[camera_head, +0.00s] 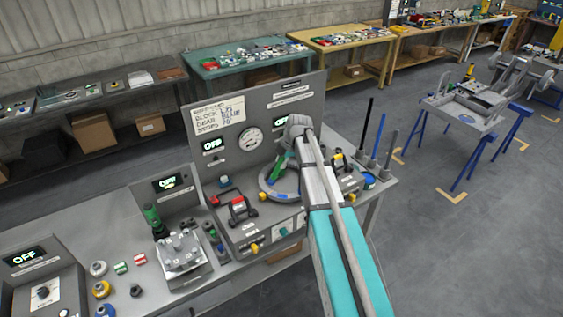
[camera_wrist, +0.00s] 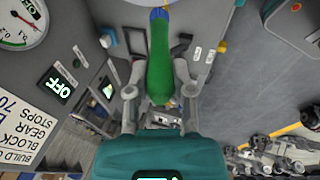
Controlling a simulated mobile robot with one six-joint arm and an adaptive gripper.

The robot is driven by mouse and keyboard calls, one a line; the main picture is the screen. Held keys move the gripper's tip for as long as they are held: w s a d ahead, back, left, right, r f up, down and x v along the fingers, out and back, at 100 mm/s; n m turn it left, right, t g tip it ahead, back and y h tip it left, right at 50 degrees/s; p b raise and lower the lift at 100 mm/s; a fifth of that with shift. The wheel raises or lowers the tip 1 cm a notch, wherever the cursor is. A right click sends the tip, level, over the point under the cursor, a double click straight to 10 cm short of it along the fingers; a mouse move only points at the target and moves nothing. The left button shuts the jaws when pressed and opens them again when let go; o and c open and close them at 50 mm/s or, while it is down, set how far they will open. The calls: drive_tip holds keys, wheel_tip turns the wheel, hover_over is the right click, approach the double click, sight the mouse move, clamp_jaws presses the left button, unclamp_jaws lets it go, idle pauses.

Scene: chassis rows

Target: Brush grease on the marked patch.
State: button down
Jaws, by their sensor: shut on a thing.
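My gripper (camera_wrist: 160,92) is shut on a green handle, which I take to be the brush (camera_wrist: 160,55). Its far end is blue, and I cannot make out bristles. In the head view the green brush (camera_head: 278,164) slants down over a round grey plate (camera_head: 266,191) on the bench panel, its lower end near the plate. I cannot tell whether they touch. My arm hides part of the plate, and I cannot pick out a marked patch. A small blue-topped pot (camera_head: 369,179) stands right of my arm; its contents are too small to tell.
A grey upright panel (camera_head: 230,120) with a dial gauge (camera_head: 250,139) and an OFF display stands behind the plate. Red-handled items (camera_head: 240,209) are to the left. Open floor (camera_head: 440,230) lies right of the bench.

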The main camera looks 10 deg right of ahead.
idle(0.3)
drive_tip(key=shift+r+p, duration=1.5)
drive_tip(key=shift+f+b, duration=0.25)
drive_tip(key=shift+b, duration=0.05)
wheel_tip(320, 180, down, 7)
drive_tip(key=b, duration=0.7)
drive_tip(key=shift+f+b, duration=0.75)
drive_tip(key=shift+f, duration=0.05)
idle(1.0)
drive_tip(key=shift+d, duration=0.1)
